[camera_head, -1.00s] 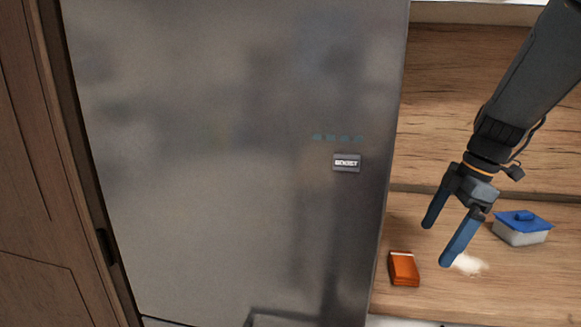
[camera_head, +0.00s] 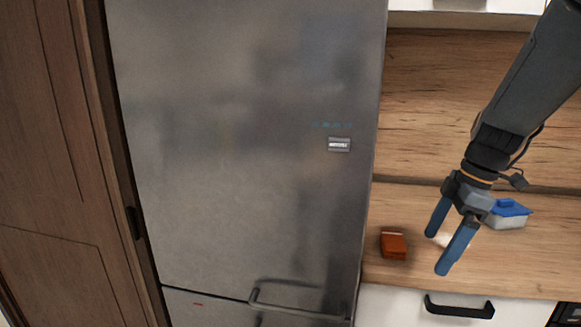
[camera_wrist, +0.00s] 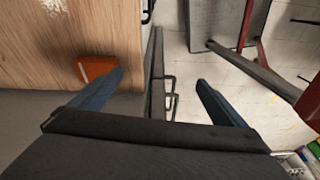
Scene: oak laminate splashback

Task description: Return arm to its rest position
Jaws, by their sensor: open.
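My gripper (camera_head: 441,252) hangs at the right of the head view with its two blue fingers apart and nothing between them. It points down, in front of the wooden counter (camera_head: 395,283). In the wrist view my gripper (camera_wrist: 160,95) also shows its fingers spread, with the counter edge and floor beyond them. My arm reaches in from the top right corner.
An orange-brown box (camera_head: 393,246) and a blue-lidded container (camera_head: 508,215) stand on the counter. The box also shows in the wrist view (camera_wrist: 97,68). A tall steel fridge (camera_head: 240,150) is left of the counter. A white drawer with a black handle (camera_head: 459,307) is below.

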